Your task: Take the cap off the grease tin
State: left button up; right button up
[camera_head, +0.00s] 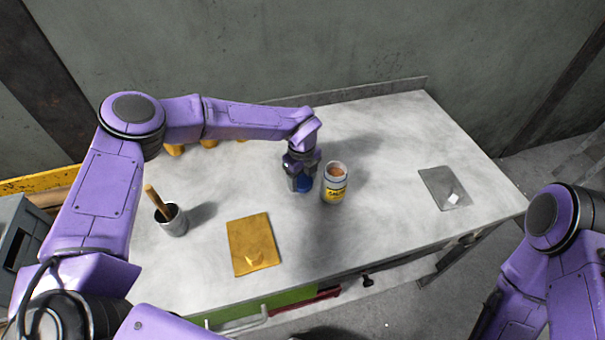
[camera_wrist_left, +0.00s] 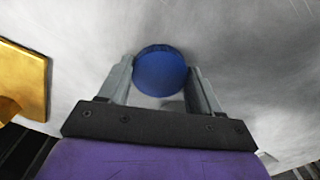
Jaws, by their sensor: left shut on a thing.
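The grease tin (camera_head: 334,186) stands upright on the table, a pale can with a yellow label. Its top is open and shows brownish grease inside. The blue cap (camera_head: 304,184) is off the tin, just to its left. My left gripper (camera_head: 302,183) is shut on the cap, low over the table; I cannot tell whether the cap touches the surface. In the left wrist view the round blue cap (camera_wrist_left: 161,71) sits between the two fingers (camera_wrist_left: 160,82). My right arm shows at the lower right, but its gripper is out of view.
A yellow plate (camera_head: 252,240) lies at the front of the table, left of the tin. A cup (camera_head: 174,221) holding a wooden-handled tool stands further left. A grey plate (camera_head: 445,190) with a small white piece lies at the right. The table between tin and grey plate is clear.

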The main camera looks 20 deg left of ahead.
pick_arm(q)
jog(key=shift+w+f, duration=0.25)
jog(key=shift+w, duration=0.15)
jog(key=o, duration=0.8)
jog(key=shift+c, duration=0.2)
jog(key=o, duration=0.4)
jog(key=shift+s+r, duration=0.35)
jog(key=shift+s, duration=0.05)
